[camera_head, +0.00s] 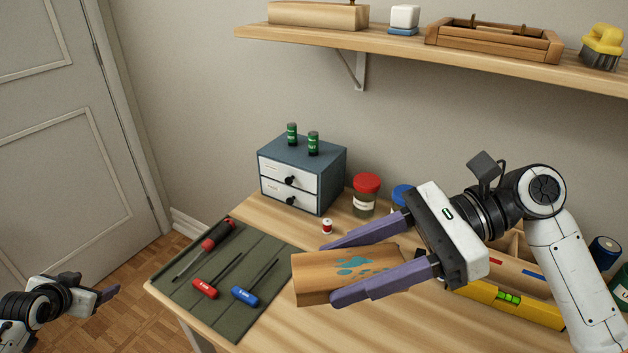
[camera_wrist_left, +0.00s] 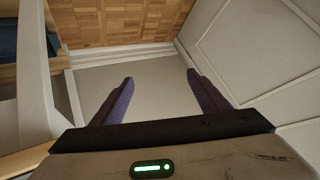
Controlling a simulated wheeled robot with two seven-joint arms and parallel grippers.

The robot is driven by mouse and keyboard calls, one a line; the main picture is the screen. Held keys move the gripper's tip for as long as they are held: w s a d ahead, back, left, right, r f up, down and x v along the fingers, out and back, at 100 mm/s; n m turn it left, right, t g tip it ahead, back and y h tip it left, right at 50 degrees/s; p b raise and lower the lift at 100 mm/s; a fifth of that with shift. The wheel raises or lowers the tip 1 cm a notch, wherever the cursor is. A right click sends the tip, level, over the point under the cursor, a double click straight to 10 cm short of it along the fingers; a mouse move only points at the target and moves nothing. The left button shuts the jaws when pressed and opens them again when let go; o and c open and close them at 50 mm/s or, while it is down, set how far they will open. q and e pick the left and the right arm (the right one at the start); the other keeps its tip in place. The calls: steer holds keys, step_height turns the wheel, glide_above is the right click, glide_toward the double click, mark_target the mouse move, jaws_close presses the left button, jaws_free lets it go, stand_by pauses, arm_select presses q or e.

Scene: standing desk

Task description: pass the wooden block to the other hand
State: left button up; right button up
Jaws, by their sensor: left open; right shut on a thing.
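The wooden block (camera_head: 325,278), light brown with blue-green paint blotches on top, is held between the purple fingers of my right gripper (camera_head: 340,270). The block appears to be above the desk (camera_head: 420,332); the exact gap is hard to tell. My left gripper (camera_head: 113,292) is at the lower left, off the desk's left edge and well apart from the block. In the left wrist view its two fingers (camera_wrist_left: 162,100) are spread with nothing between them, facing the floor and the door. The block does not show in that view.
A drawer unit (camera_head: 325,187), a red-lidded jar (camera_head: 365,199) and a small spool (camera_head: 327,227) stand behind the block. A yellow level (camera_head: 530,306) lies at right. A shelf (camera_head: 400,42) hangs above.

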arm_select(q)
steer(key=w+d+r+m+h, duration=0.1)
steer(key=w+d+r+h, duration=0.4)
steer(key=d, duration=0.6)
steer(key=w+d+r+m+h, duration=0.1)
steer(key=w+d+r, duration=0.3)
steer(key=d+r, duration=0.5)
steer(key=s+d+r+m+g+h, duration=0.1)
steer(key=d+r+m+h, duration=0.1)
steer(key=d+r, duration=0.5)
steer(key=s+d+r+m+g+h, duration=0.1)
steer(key=d+r+g, duration=0.1)
steer(key=d, duration=1)
steer(key=s+d+r+m+g+h, duration=0.1)
steer(key=s+d+r+m+g, duration=0.15)
steer(key=d+r, duration=0.35)
steer(key=m+g+y, duration=0.4)
steer(key=m+y, duration=0.3)
steer(key=y, duration=0.1)
glide_toward(314, 270)
step_height(314, 270, down, 10)
steer(key=shift+a+r, duration=0.1)
steer(key=shift+r, duration=0.1)
